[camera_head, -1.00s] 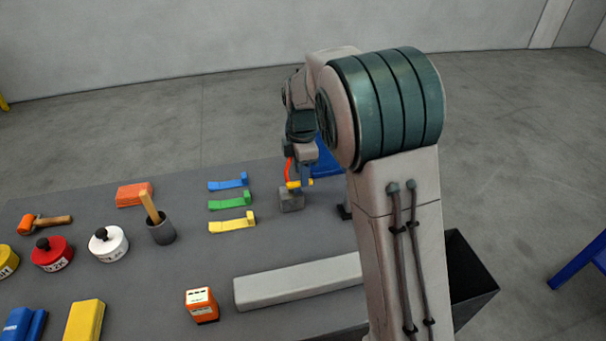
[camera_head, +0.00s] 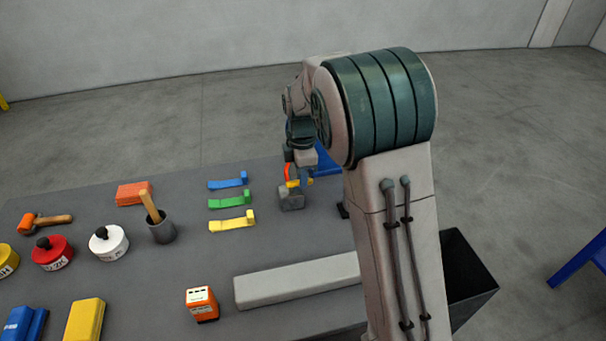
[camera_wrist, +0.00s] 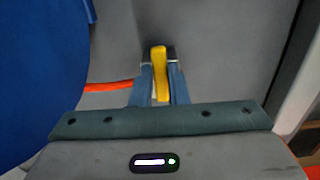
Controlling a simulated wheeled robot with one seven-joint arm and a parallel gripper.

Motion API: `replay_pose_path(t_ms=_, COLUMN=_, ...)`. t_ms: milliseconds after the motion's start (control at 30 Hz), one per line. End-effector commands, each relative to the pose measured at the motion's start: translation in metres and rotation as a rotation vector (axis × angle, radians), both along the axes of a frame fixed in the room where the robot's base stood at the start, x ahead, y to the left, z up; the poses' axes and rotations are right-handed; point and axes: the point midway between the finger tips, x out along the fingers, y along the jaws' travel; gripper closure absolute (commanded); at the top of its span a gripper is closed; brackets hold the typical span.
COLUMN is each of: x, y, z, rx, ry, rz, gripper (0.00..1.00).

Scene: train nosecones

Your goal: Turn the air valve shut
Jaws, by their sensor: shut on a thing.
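The air valve stands on the table as a grey block (camera_head: 291,200) with a yellow handle (camera_head: 292,184) on top. In the wrist view the yellow handle (camera_wrist: 159,70) lies between the two blue-grey fingers of my gripper (camera_wrist: 159,85), which is shut on it. In the head view my gripper (camera_head: 302,177) is small and partly hidden by my arm. An orange-red hose (camera_wrist: 108,87) runs to the left from near the handle in the wrist view. Most of the valve body is hidden under the fingers there.
A blue object (camera_wrist: 40,75) fills the left of the wrist view. Blue, green and yellow (camera_head: 233,222) brackets lie left of the valve. A long grey bar (camera_head: 298,280) and an orange box (camera_head: 201,305) lie nearer. A dark bin (camera_head: 468,268) is at the right.

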Motion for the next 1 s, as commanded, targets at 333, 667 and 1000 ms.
replay_pose_path(t_ms=333, x=-0.006, y=0.0, z=0.0, rx=0.001, ry=-0.003, rz=-0.207, gripper=1.0)
replay_pose_path(t_ms=667, x=-0.015, y=0.002, z=0.0, rx=0.002, ry=-0.003, rz=-0.517, gripper=1.0)
replay_pose_path(t_ms=1000, x=-0.023, y=0.007, z=0.001, rx=0.003, ry=-0.003, rz=-0.841, gripper=1.0)
